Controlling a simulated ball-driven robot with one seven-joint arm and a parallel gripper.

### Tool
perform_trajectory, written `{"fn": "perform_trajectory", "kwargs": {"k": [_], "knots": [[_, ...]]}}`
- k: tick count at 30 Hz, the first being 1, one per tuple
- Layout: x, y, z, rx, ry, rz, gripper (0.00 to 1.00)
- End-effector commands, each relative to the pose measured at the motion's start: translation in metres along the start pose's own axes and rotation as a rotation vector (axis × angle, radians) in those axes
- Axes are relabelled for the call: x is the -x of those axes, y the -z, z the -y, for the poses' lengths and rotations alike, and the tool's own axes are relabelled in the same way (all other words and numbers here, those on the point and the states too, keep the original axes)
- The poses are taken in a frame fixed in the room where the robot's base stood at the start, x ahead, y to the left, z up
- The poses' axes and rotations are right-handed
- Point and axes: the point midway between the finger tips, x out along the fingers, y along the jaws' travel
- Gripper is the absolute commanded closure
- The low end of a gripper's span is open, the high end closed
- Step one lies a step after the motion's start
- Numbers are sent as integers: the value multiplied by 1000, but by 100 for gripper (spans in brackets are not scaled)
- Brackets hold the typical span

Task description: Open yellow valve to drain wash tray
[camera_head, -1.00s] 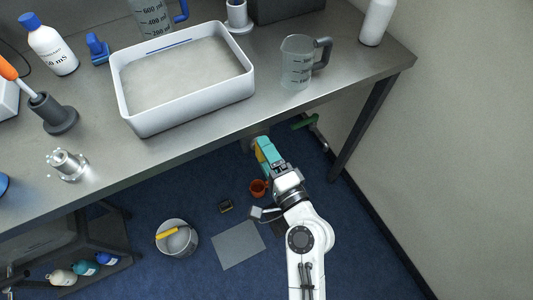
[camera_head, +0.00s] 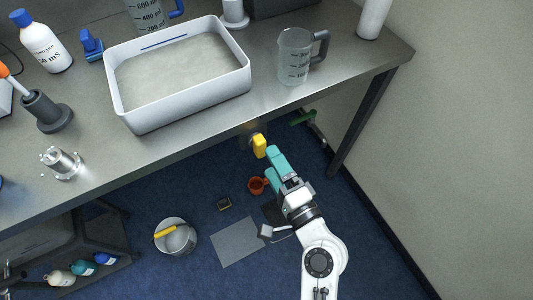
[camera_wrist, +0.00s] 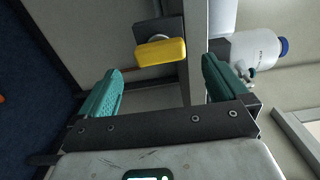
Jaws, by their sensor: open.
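The yellow valve handle (camera_head: 259,146) shows under the front edge of the table in the head view. In the wrist view the yellow handle (camera_wrist: 160,52) lies crosswise in front of a dark mount, beyond my fingertips and between their lines. My gripper (camera_head: 275,161), with teal fingers, is just below and right of the handle in the head view, apart from it. In the wrist view my gripper (camera_wrist: 158,85) is open and empty. The white wash tray (camera_head: 185,113) stands on the table above, holding cloudy grey liquid.
The steel table (camera_head: 220,125) overhangs the valve. A green-handled fitting (camera_head: 302,118) is to its right, near a table leg (camera_head: 355,135). A clear jug (camera_head: 295,60) is on the table.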

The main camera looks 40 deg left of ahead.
Motion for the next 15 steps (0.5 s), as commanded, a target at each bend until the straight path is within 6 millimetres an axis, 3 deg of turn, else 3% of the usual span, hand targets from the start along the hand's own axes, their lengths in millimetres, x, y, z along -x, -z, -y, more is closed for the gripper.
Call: {"fn": "perform_trajectory", "kwargs": {"k": [6, 15], "knots": [[39, 0, -2, -1, 0, -2, 0], [58, 0, 0, 0, 1, 1, 0]]}}
